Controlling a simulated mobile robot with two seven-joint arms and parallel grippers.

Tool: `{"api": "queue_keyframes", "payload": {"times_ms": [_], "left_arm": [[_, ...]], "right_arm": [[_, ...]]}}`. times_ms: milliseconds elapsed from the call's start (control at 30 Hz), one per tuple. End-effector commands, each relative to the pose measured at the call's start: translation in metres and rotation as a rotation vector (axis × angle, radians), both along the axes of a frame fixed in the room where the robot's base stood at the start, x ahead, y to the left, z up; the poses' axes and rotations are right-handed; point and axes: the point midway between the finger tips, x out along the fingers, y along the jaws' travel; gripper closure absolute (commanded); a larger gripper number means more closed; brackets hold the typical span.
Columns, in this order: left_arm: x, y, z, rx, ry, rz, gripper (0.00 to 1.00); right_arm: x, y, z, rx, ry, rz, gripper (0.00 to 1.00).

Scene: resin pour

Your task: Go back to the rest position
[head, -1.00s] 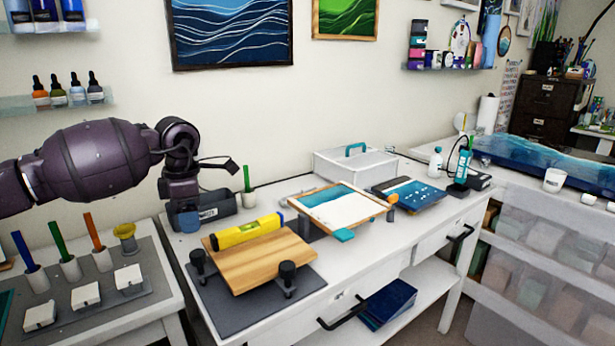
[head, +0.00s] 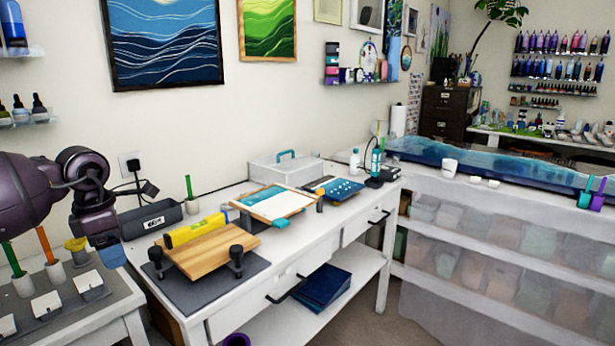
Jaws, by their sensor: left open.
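My left arm comes in from the left edge, with its dark purple links bent downward. My left gripper (head: 108,243) hangs pointing down, above the gap between the small left table (head: 110,316) and the white workbench (head: 216,312). It is open, and I see nothing held in it. A blue patch shows at its lower end. It is left of the wooden board (head: 212,254) with the yellow level (head: 196,230) on it, and apart from both. My right gripper is not in view.
A dark grey bin (head: 150,219) stands close to the left gripper. A long blue resin slab (head: 480,163) lies at the right. Open floor shows before the bench.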

Motion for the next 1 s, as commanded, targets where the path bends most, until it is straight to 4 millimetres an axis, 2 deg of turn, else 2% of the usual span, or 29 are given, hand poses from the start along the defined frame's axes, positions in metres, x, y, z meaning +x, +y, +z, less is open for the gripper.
{"api": "queue_keyframes", "payload": {"times_ms": [167,267,400,500,600,700,867,1000], "left_arm": [[0.014,-0.035,0.007,-0.204,-0.096,0.029,0.37],[0.021,-0.062,0.022,-0.362,-0.155,0.049,0.37],[0.029,-0.121,0.056,-0.665,-0.222,0.078,0.37],[0.028,-0.163,0.071,-0.907,-0.22,0.127,0.37],[0.026,-0.196,0.081,-1.155,-0.179,0.215,0.37],[0.023,-0.219,0.085,-1.401,-0.107,0.349,0.37],[0.022,-0.232,0.072,-1.747,0.061,0.661,0.37],[0.022,-0.223,0.042,-1.952,0.212,0.972,0.37]], "right_arm": [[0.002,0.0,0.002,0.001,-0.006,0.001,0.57],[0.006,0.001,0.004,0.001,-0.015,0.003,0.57],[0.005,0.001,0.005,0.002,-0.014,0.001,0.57],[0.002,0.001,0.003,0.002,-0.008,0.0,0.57],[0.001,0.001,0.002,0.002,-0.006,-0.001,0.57],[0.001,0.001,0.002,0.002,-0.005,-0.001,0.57],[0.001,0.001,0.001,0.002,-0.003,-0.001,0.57],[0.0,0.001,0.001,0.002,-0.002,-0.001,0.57]]}}
